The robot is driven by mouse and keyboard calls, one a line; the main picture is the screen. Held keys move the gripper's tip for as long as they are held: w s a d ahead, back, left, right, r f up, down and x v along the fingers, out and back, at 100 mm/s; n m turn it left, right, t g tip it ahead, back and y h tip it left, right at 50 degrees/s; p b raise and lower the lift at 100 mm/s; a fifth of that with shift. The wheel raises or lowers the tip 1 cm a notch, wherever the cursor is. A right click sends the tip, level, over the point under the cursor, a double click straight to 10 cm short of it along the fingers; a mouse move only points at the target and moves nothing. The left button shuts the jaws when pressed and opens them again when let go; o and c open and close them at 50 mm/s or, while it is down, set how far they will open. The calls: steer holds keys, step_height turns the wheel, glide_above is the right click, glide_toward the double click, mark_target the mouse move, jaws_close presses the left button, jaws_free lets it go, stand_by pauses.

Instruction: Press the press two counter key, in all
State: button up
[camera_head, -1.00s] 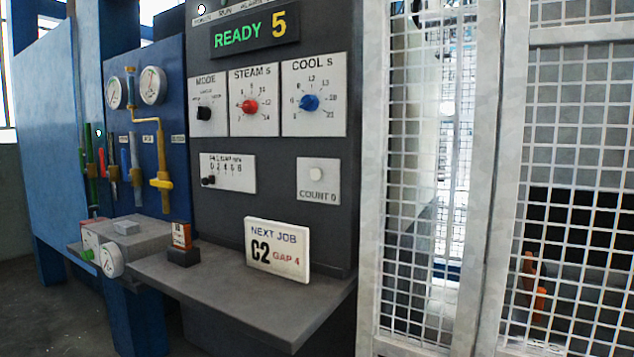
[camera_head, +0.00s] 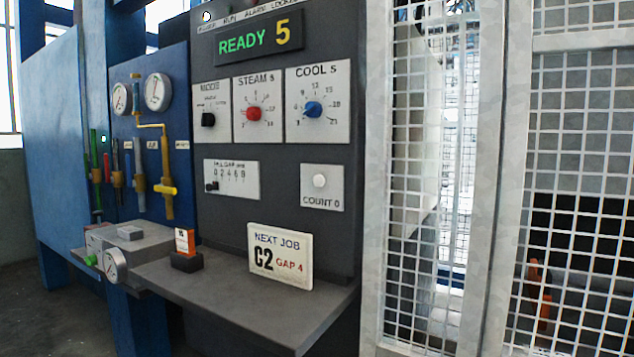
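The counter key is a round white button (camera_head: 320,181) on a pale plate labelled COUNT 0 (camera_head: 322,201), low on the right of the dark control panel (camera_head: 275,205). It stands clear with nothing touching it. The display (camera_head: 258,40) above reads READY 5. I cannot see a press number on the panel. My gripper is not in view.
The panel also has a black MODE knob (camera_head: 208,119), a red STEAM knob (camera_head: 254,113), a blue COOL knob (camera_head: 313,109) and a gap slider (camera_head: 212,186). A grey shelf (camera_head: 240,305) juts out below, bearing a NEXT JOB card (camera_head: 280,255). A mesh guard (camera_head: 425,180) stands right.

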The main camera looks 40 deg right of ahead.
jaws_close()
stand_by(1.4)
